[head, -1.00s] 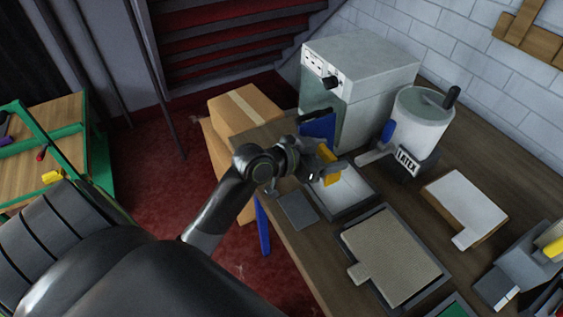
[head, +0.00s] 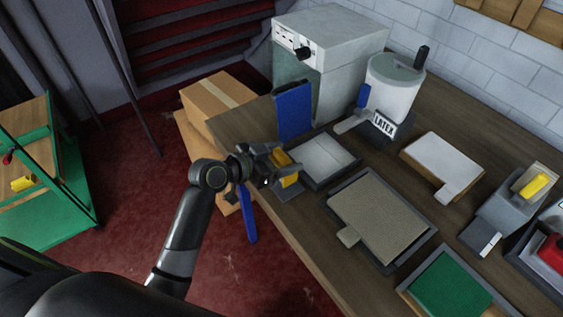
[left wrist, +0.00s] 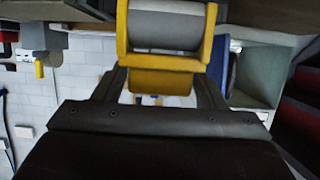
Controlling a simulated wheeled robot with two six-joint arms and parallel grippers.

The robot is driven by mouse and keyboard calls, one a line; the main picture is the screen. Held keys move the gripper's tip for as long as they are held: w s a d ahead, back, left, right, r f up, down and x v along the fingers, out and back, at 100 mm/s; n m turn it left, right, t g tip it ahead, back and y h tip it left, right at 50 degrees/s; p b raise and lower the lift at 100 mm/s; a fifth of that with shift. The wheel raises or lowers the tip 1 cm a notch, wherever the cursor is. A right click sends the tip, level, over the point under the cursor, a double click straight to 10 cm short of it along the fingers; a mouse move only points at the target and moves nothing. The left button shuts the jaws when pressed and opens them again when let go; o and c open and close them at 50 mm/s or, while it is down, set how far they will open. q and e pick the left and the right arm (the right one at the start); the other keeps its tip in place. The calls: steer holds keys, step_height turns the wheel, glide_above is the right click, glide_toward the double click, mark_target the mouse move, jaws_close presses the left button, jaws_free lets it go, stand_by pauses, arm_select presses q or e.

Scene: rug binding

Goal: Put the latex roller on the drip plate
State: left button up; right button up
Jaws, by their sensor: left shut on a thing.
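My left gripper (head: 268,165) is shut on the latex roller (head: 287,168), which has a yellow frame. In the left wrist view the latex roller (left wrist: 165,28) shows its grey cylinder inside the yellow frame, between the two fingers. The dark drip plate (head: 290,191) lies at the table's left edge, beside the white-bottomed tray (head: 325,158). The roller is over the plate and hides part of it. I cannot tell whether they touch. My right gripper is not in view.
A blue upright panel (head: 294,110) and a grey machine (head: 330,50) stand behind the tray. The latex pot (head: 393,88) is to their right. A beige mat in a dark tray (head: 383,215) lies nearer. Cardboard boxes (head: 217,100) stand on the floor left of the table.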

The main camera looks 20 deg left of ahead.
arm_select(q)
step_height(320, 180, down, 2)
steer(key=shift+f, duration=0.1)
steer(key=shift+f, duration=0.1)
steer(key=o, duration=1.2)
